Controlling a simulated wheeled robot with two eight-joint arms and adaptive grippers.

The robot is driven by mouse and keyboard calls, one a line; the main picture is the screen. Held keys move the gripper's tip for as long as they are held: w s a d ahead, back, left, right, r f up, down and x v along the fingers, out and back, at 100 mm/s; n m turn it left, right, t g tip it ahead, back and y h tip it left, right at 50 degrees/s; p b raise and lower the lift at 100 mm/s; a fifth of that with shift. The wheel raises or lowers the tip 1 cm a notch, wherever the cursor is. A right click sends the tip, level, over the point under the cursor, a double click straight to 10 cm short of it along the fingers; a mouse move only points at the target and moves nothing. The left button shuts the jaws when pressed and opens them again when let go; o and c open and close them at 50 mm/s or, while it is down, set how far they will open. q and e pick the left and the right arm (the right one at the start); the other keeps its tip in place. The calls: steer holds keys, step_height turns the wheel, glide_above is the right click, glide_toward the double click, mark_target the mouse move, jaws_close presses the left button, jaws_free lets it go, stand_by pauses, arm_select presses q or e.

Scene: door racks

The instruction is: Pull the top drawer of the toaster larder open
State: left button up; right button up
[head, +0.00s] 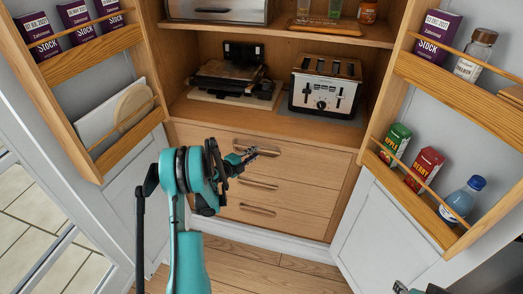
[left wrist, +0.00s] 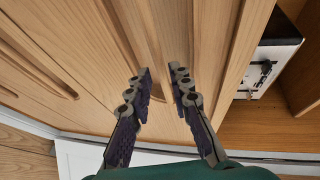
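The toaster larder's top drawer (head: 310,165) is shut, flush with the cabinet front below the toaster shelf. Its wooden bar handle (head: 272,153) is partly hidden by my left gripper (head: 246,156), which is in front of the handle's left part. In the left wrist view my left gripper (left wrist: 161,75) is open, its two fingers apart and pointing at the wooden drawer fronts. A long wooden bar runs between and beyond the fingertips; I cannot tell whether they touch it. At the head view's lower right edge only a small dark piece of my right arm or gripper shows.
Two lower drawers with handles (head: 257,210) are shut. The toaster (head: 325,86) and a dark appliance (head: 236,78) stand on the shelf above. Open doors with racks flank the cabinet: left rack (head: 92,62), right rack (head: 418,208) with juice cartons and a bottle. The floor in front is clear.

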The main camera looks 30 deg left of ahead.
arm_select(q)
steer(key=shift+b+x, duration=0.5)
steer(key=shift+x, duration=1.7)
steer(key=shift+a, duration=0.1)
jaws_close()
